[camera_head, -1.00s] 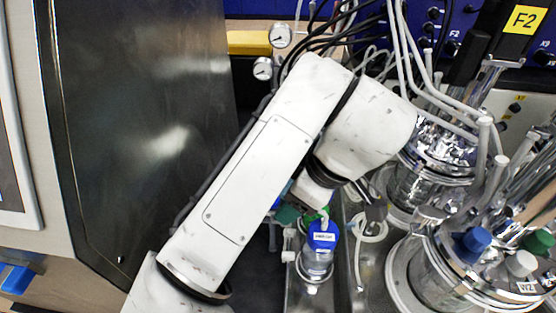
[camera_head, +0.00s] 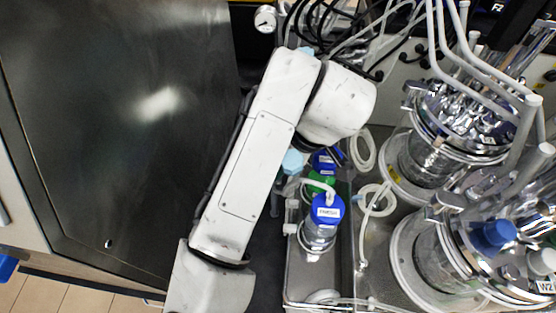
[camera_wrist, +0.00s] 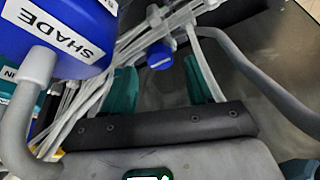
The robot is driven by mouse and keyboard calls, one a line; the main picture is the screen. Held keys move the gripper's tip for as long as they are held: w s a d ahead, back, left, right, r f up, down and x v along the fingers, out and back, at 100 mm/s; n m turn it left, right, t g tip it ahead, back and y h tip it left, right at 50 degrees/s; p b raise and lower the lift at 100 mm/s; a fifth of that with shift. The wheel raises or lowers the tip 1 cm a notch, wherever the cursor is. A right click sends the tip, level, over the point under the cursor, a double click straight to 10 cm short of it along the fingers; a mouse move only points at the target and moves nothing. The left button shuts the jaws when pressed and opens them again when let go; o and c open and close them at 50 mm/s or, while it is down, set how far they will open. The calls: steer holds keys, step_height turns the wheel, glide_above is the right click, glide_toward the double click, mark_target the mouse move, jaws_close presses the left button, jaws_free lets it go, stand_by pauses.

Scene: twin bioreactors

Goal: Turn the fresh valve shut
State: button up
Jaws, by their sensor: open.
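A bottle with a blue cap (camera_head: 327,209) stands in the metal tray, and its label seems to read FRESH. A small white fitting (camera_head: 291,215) sits on its left side; I cannot tell whether this is the fresh valve. In the wrist view my gripper (camera_wrist: 158,77) is open, with its two teal fingers apart. A small blue knob (camera_wrist: 160,57) on pale tubing shows between and beyond the fingertips, with no visible contact; which line it belongs to is unclear. A large blue cap labelled SHADE (camera_wrist: 60,35) is close at left.
More bottles with green (camera_head: 322,182) and blue tops stand behind the FRESH bottle. A light blue cap (camera_head: 292,162) is beside my arm. Two glass-and-metal reactors (camera_head: 430,265) with many tubes crowd the right. A dark panel (camera_head: 120,120) fills the left.

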steer(key=shift+x, duration=1.25)
steer(key=shift+c, duration=0.2)
steer(key=c, duration=1)
